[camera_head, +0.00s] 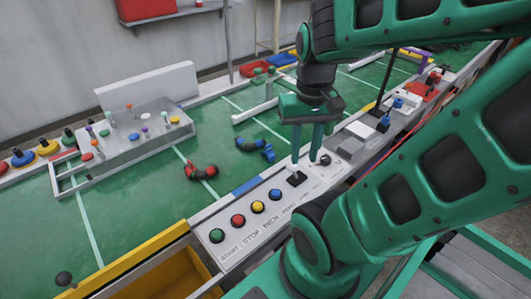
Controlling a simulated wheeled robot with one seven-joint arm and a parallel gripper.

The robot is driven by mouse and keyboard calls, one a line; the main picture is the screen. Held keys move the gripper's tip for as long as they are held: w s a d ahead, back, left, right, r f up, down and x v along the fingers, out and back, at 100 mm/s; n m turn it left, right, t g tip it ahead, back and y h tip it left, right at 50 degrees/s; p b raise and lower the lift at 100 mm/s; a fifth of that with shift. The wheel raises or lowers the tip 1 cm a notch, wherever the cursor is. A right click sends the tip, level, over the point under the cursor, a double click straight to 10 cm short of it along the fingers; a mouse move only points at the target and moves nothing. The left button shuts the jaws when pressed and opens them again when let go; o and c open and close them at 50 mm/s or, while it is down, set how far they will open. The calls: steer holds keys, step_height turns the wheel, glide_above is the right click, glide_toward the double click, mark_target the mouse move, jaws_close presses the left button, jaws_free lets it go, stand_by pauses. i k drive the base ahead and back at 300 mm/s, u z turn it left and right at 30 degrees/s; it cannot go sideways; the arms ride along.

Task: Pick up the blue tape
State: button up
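No roll is clearly readable as blue tape. A round blue piece (22,158) with a dark knob-like top sits on the far left rim, beside a yellow one. A flat blue strip (247,187) lies on the near rim of the green table, left of my gripper. I cannot tell which is the blue tape. My gripper (306,160) points down above the control panel, right of the strip and far from the round blue piece. Its two fingers are apart, with nothing seen between them.
The control panel (226,250) carries several coloured buttons and black switches under my gripper. A red-and-black hose piece (201,171) and a blue fitting (268,154) lie on the green table (130,205). A grey block rack (140,135) stands behind. The table's left front is mostly clear.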

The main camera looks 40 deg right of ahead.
mark_target(268, 150)
steer(key=u, duration=0.05)
steer(key=k, duration=0.5)
steer(key=u, duration=0.95)
steer(key=k, duration=0.7)
steer(key=z, duration=1.05)
steer(key=i, duration=1)
steer(key=u, duration=0.05)
